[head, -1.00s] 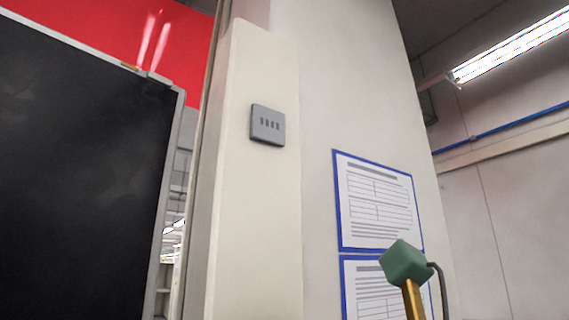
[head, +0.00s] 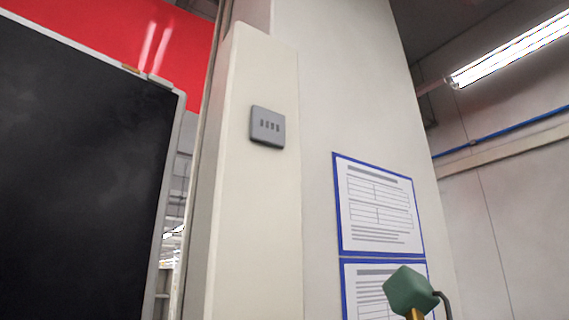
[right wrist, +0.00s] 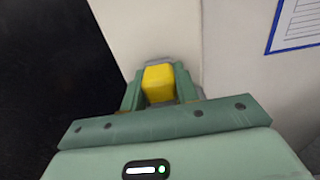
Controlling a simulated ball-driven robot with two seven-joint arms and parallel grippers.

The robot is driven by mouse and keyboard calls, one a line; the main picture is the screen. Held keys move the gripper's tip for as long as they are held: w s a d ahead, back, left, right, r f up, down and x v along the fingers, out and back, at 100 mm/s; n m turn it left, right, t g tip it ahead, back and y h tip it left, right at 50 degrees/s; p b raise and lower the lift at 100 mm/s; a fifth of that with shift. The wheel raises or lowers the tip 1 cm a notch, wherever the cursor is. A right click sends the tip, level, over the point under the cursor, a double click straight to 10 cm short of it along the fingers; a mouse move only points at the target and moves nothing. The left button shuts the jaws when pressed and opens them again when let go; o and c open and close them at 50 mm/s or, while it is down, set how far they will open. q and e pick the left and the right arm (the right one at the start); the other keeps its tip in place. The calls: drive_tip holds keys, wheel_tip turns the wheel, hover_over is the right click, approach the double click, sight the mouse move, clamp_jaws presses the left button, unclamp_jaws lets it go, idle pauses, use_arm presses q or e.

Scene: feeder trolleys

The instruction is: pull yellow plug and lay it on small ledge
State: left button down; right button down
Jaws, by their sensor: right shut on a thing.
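The yellow plug (right wrist: 158,83) shows in the right wrist view, in front of the cream column. My right gripper (right wrist: 158,94) has its green fingers on both sides of the plug and is shut on it. A grey fitting (right wrist: 160,63) shows just behind the plug, largely covered by it. I cannot tell whether the plug sits in this fitting or is clear of it. No small ledge can be made out in either view. My left gripper is not in view.
A grey slotted plate (head: 267,126) is on the cream column (head: 258,210). Framed sheets (head: 380,207) hang on the wall to its right. A large black panel (head: 75,180) stands at the left, its edge close to the column.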

use_arm(q)
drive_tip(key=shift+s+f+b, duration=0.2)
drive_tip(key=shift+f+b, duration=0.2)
drive_tip(key=shift+b, duration=0.05)
use_arm(e)
drive_tip(key=shift+f, duration=1.45)
drive_tip(key=c, duration=1)
unclamp_jaws()
drive_tip(key=shift+o, duration=0.2)
use_arm(q)
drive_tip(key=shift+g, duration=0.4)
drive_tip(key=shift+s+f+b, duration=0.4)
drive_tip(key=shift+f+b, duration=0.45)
drive_tip(key=shift+b, duration=0.1)
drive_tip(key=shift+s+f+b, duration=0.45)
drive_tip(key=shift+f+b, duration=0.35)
drive_tip(key=shift+b, duration=0.1)
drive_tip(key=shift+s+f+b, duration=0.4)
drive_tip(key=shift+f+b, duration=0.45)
drive_tip(key=shift+b, duration=0.1)
use_arm(e)
drive_tip(key=v, duration=1)
